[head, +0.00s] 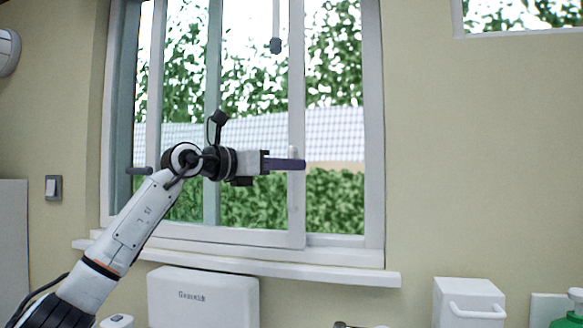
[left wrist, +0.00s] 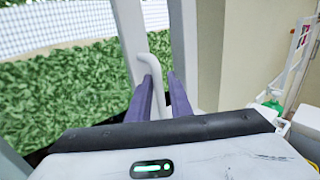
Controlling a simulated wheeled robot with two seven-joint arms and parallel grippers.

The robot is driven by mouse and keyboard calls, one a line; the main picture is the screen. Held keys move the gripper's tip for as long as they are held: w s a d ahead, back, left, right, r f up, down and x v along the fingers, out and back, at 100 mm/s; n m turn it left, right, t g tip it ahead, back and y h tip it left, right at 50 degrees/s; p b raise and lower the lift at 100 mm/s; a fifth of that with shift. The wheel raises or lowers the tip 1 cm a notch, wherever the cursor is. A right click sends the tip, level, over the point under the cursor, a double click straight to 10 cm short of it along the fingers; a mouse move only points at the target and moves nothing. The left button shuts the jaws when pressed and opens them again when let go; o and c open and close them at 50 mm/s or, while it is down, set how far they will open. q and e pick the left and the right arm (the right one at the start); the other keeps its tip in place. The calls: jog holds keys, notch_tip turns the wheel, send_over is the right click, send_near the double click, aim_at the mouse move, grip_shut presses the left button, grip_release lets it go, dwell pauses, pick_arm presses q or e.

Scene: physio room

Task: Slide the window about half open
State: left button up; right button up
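The window (head: 374,130) has a white frame set in the beige wall. Its sliding sash has a white upright (head: 297,80) right of the middle, with an opening or another pane to its right; I cannot tell which. A white bar handle (left wrist: 148,62) on this upright shows in the left wrist view. My left gripper (head: 303,165) points right across the upright. In the left wrist view its purple fingers (left wrist: 159,88) lie close on both sides of the handle and look shut on it. My right gripper is not in view.
A white sill (head: 330,275) juts out below the window. A white wall box (head: 203,298) hangs under it, and a white dispenser (head: 468,300) and a green bottle (head: 570,318) are at the lower right. A light switch (head: 53,188) is on the left wall.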

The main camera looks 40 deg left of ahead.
pick_arm(q)
jog(key=b+v, duration=0.2)
jog(key=v, duration=0.7)
jog(key=shift+s, duration=0.15)
